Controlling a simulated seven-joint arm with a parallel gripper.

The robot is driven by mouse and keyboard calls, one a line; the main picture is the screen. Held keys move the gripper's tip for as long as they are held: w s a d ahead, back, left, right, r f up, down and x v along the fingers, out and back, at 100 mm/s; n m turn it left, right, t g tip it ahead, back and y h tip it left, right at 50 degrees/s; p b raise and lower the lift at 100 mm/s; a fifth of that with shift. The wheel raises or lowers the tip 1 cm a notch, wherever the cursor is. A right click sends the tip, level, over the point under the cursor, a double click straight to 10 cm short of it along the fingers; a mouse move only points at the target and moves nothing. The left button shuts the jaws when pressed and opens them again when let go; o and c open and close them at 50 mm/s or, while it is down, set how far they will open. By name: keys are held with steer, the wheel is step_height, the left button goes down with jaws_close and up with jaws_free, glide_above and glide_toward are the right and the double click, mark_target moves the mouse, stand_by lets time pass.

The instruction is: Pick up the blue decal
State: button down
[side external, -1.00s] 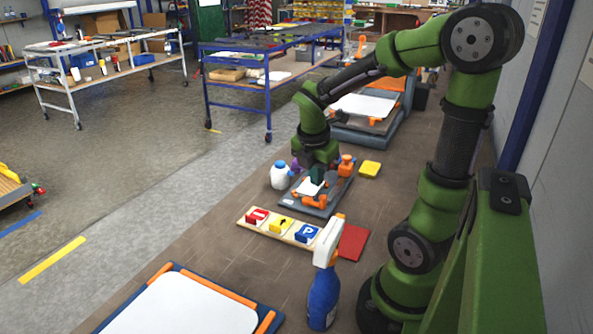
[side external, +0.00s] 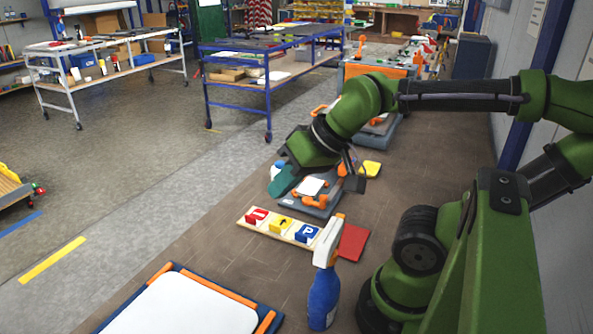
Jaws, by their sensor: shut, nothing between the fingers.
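The blue decal (side external: 307,233) with a white P lies at the right end of a pale wooden board (side external: 252,227). A yellow decal (side external: 280,224) with a black arrow and a red decal (side external: 257,215) lie left of it on the same board. My gripper (side external: 281,186) is shut and empty. It is tilted, in the air above the small grey tray behind the board, and apart from the blue decal. It partly hides the white bottle and the tray.
The small grey tray (side external: 318,211) holds a white sheet and orange parts. A blue spray bottle (side external: 322,298) stands in front of the board's right end, close to a red pad (side external: 353,243). A large white panel (side external: 185,308) lies at the front.

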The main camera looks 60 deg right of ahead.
steer(key=c, duration=1.8)
jaws_free()
steer(key=shift+c, duration=0.2)
steer(key=o, duration=0.7)
steer(key=shift+d, duration=0.1)
steer(key=n+g+h, duration=0.2)
steer(key=n+g, duration=0.2)
steer(key=g, duration=0.3)
glide_above(299, 233)
step_height(299, 233, down, 6)
steer(key=f, duration=1.1)
steer(key=shift+s+a, duration=0.2)
steer(key=shift+a, duration=0.05)
steer(key=shift+w+d+f, duration=0.15)
steer(key=shift+f, duration=1.25)
steer(key=shift+w+d+f, duration=0.1)
steer(key=shift+f, duration=1.3)
